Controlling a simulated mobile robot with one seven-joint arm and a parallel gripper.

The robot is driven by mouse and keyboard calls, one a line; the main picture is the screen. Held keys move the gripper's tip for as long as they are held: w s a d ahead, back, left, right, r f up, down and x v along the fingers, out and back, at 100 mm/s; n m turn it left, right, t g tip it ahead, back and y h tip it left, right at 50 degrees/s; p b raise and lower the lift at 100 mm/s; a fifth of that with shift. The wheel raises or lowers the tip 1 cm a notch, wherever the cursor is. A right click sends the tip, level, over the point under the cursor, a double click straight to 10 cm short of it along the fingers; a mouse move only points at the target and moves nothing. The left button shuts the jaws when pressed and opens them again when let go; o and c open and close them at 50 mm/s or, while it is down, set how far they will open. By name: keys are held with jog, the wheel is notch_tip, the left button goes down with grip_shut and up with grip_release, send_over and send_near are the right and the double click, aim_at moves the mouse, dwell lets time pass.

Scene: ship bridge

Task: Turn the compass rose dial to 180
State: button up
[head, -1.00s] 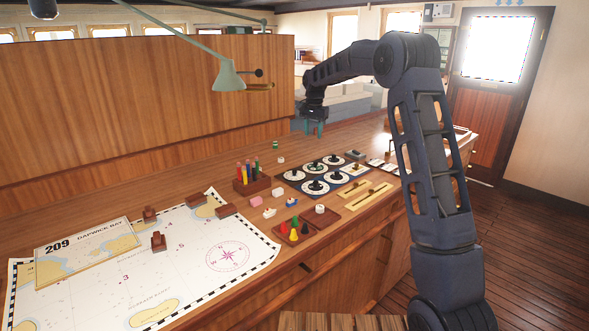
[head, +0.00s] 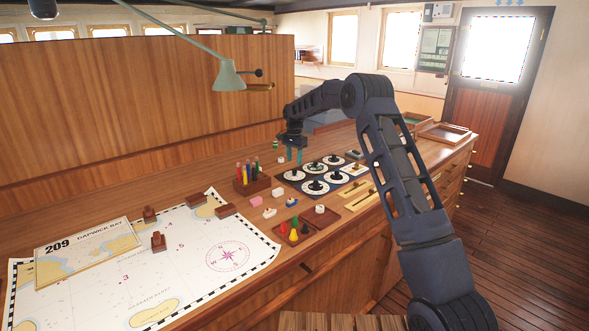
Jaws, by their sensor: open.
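Several round dials with black knobs on white faces sit on dark square plates in the middle of the desk. One of them, at the back, has a greenish face (head: 314,167); it may be the compass rose dial, but the markings are too small to read. The pointer settings cannot be read.
A pen holder (head: 253,181) stands left of the dials. The chart (head: 190,262) covers the desk's left.

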aim_at(294, 171)
jog(key=shift+f, duration=2.65)
grip_shut()
